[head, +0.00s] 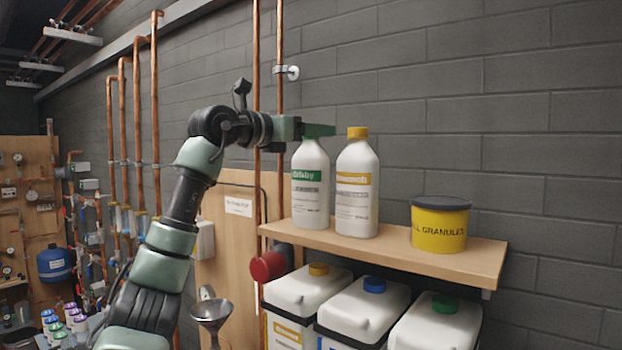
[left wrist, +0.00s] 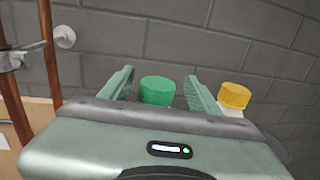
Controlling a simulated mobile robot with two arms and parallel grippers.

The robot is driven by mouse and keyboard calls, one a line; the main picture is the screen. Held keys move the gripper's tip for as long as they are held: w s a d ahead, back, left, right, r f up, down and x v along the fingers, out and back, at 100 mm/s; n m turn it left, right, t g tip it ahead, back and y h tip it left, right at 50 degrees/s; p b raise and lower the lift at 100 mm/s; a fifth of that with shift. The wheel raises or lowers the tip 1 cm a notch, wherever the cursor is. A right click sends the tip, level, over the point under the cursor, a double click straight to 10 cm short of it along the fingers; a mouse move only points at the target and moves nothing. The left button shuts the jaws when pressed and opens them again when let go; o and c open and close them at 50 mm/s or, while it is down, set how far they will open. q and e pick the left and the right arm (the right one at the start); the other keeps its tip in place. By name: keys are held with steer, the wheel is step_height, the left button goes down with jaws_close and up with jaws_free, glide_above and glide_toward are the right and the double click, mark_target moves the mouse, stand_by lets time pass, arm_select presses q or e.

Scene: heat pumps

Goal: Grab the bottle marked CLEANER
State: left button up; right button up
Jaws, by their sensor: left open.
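Two white bottles stand upright side by side on a wooden shelf (head: 465,258). The left bottle (head: 310,190) has a green label band, and the right bottle (head: 357,200) has a yellow band and yellow cap. I cannot clearly read either label, so I cannot tell which says CLEANER. My left gripper (head: 320,130) is at the top of the green-banded bottle, covering its cap in the head view. In the left wrist view, the green cap (left wrist: 157,90) sits between the open fingers (left wrist: 160,75), with a gap beside each. The yellow cap (left wrist: 235,95) is just outside the right finger.
A yellow granules tub (head: 439,226) with a dark lid stands farther right on the shelf. White canisters (head: 363,309) stand below it. Copper pipes (head: 279,90) run up the grey block wall left of the bottles.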

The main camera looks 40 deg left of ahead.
arm_select(q)
steer(key=w, duration=0.1)
steer(key=w+p, duration=0.1)
steer(key=w, duration=0.1)
steer(key=shift+w+a+f, duration=0.1)
steer(key=shift+w+f, duration=0.05)
steer(key=shift+w, duration=0.1)
steer(key=shift+s, duration=0.15)
steer(key=c, duration=0.7)
jaws_close()
stand_by(0.5)
